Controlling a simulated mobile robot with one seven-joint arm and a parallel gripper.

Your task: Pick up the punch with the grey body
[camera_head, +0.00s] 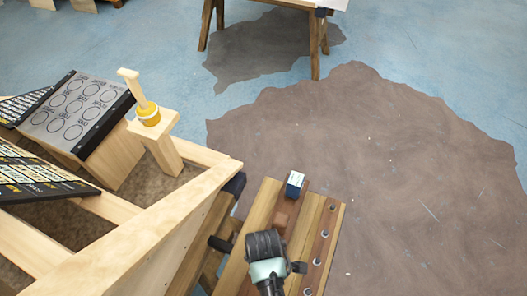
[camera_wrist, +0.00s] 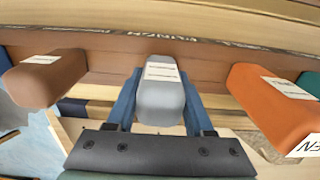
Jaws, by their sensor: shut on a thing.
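The punch with the grey body (camera_wrist: 162,102) is in the middle of the wrist view, with a white label on its top. My gripper (camera_wrist: 160,88) is shut on it, one blue finger along each side. The punch is in front of a brown wooden rail with dark lettering; I cannot tell whether it is lifted. In the head view my wrist hangs over the narrow wooden bench, and the grey punch is hidden there.
A brown punch (camera_wrist: 48,78) stands left of the grey one, and an orange punch (camera_wrist: 272,100) stands right. A green one (camera_wrist: 309,84) is at the right edge. In the head view, a blue block with a white top (camera_head: 295,184) sits farther along the bench (camera_head: 258,208).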

